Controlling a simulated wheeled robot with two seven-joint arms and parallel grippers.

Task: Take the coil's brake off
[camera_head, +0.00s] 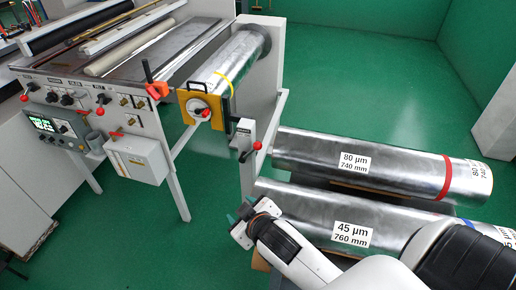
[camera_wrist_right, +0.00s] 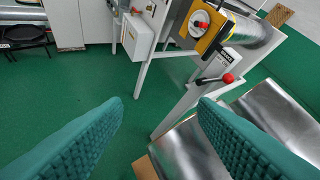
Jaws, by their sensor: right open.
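The mounted foil coil (camera_head: 240,62) has a yellow band and sits at the machine's right end. A yellow bracket (camera_head: 186,105) surrounds its round hub with a red knob. The red ball also shows in the right wrist view (camera_wrist_right: 228,78), beyond my fingers. My right gripper (camera_head: 241,212) is open and empty, below the lever and apart from it. My left gripper is out of view.
Two spare foil rolls, marked 80 µm (camera_head: 320,165) and 45 µm (camera_head: 310,215), lie right of the post, near my right arm. A white box (camera_head: 138,158) and a control panel (camera_head: 55,125) are on the machine's left. Green floor (camera_head: 130,230) is clear left of my gripper.

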